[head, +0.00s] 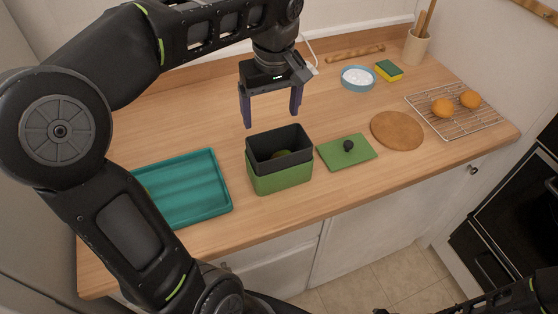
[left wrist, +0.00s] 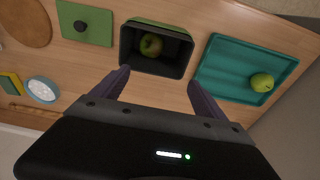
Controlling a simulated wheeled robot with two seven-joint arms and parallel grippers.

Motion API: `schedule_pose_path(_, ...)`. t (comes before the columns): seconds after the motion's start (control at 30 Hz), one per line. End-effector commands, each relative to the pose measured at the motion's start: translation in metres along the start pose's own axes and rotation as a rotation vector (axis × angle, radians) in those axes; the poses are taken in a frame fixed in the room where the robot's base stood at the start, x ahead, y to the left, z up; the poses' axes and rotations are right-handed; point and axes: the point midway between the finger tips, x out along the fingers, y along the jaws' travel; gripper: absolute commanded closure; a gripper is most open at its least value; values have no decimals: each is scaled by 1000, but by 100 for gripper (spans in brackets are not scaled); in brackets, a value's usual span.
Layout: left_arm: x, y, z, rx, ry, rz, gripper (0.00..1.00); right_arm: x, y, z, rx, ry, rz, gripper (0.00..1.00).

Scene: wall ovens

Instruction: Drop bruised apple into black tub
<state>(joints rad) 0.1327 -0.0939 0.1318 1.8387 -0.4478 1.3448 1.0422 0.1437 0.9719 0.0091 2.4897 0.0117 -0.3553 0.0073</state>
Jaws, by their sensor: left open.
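The black tub (head: 290,165) sits in the top of a green box on the counter. A green apple with a brownish patch lies inside the tub, in the left wrist view (left wrist: 151,45); in the head view the tub wall partly hides it. My left gripper (head: 271,118) is open and empty above the tub, its fingers pointing down and touching nothing. A plain green apple (left wrist: 262,82) lies in the teal tray (left wrist: 225,75); in the head view my left arm mostly hides it. My right gripper is not seen; only part of that arm shows at the lower right.
The teal tray (head: 205,190) is left of the tub. To the right are a green lid (head: 330,157) with a black knob, a round wooden board (head: 397,130) and a wire rack (head: 468,125) with oranges. A blue bowl (head: 358,85) and sponge (head: 389,71) stand behind.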

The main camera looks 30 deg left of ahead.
Motion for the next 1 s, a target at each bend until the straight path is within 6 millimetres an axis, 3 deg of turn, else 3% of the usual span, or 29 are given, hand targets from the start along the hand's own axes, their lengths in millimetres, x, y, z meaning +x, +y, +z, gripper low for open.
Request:
schedule_pose_path(0.2, -44, 0, -1, 1, 2, 2, 17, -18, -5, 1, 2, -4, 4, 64)
schedule_pose_path(0.3, -52, 0, -1, 0, 1, 1, 17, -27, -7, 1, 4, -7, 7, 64)
schedule_pose_path(1.0, -54, 0, 0, 0, 1, 1, 17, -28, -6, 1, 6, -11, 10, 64)
